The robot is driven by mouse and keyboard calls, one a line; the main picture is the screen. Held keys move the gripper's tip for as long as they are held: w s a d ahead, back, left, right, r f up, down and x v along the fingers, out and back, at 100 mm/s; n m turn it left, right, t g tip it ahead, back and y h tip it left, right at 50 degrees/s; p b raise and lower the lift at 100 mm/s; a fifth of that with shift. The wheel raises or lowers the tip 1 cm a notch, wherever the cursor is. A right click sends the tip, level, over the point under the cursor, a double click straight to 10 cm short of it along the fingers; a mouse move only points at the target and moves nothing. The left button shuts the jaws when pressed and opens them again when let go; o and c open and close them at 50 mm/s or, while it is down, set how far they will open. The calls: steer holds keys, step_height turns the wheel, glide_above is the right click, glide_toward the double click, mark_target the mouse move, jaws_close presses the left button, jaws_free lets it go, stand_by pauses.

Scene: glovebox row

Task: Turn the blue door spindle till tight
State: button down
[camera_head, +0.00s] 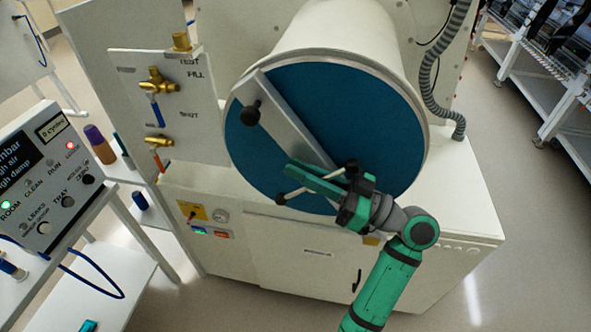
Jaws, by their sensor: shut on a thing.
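The round blue door (350,105) closes the end of a white cylinder. The door spindle's thin handle (309,186) crosses below the bar's lower right end. One black ball end shows at lower left and another dark end at upper right. My green gripper (298,178) reaches in from the lower right and is shut on the spindle handle. Its fingers and dark palm hide the spindle's middle and the exact contact.
A valve panel (178,125) with brass valves stands left of the door. A control box (48,170) with a green lamp and a red lamp is at far left. A ribbed grey hose (428,85) hangs right of the cylinder. Open floor (520,230) lies at right.

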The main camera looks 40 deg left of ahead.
steer(key=shift+d+f, duration=0.15)
steer(key=c, duration=2.1)
jaws_free()
steer(key=v, duration=1)
steer(key=shift+d, duration=0.45)
steer(key=shift+w, duration=0.1)
